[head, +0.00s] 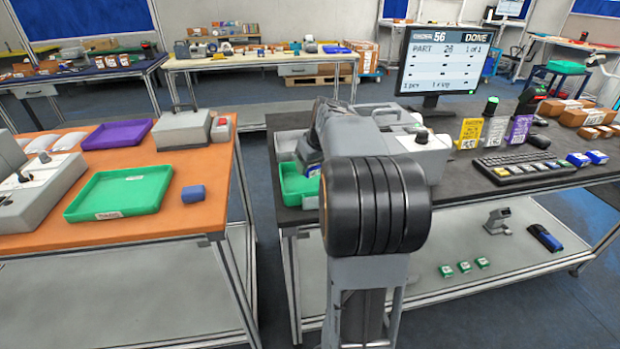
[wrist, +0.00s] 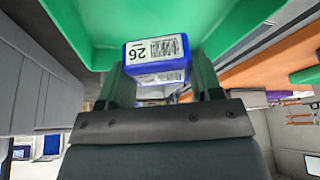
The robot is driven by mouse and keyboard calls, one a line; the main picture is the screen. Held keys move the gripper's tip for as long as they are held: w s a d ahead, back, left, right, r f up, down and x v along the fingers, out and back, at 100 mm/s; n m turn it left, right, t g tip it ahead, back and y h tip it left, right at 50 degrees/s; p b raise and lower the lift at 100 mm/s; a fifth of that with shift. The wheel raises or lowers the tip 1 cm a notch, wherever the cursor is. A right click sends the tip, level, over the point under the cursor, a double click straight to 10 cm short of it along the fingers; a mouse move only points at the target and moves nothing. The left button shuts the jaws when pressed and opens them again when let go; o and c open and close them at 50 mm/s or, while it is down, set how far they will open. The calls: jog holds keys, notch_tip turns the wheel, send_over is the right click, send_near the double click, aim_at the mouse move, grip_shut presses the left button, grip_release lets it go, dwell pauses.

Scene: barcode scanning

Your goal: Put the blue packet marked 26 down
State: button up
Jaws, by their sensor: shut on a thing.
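The blue packet marked 26 (wrist: 157,58) is held between the two fingers of my gripper (wrist: 162,80) in the wrist view. Its white label with the number and a barcode faces the camera. A green tray (wrist: 215,22) lies right behind the packet; I cannot tell whether the packet touches it. In the head view, the green tray (head: 290,188) stands on the dark table, left of my arm, with my gripper (head: 309,158) over it. A bit of the blue packet (head: 313,171) shows there; my arm hides much of the tray.
A monitor (head: 446,62) reads part 26, 1 of 1, DONE. The orange table (head: 170,215) at left holds another green tray (head: 120,194), a purple tray (head: 117,134) and a blue box (head: 193,194). A keyboard (head: 523,165) and small packets lie right of my arm.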

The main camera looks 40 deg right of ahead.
aim_at(312, 186)
jog(key=shift+f+b, duration=0.3)
jog(key=shift+f, duration=1.9)
jog(key=shift+f, duration=0.15)
jog(key=o, duration=1.1)
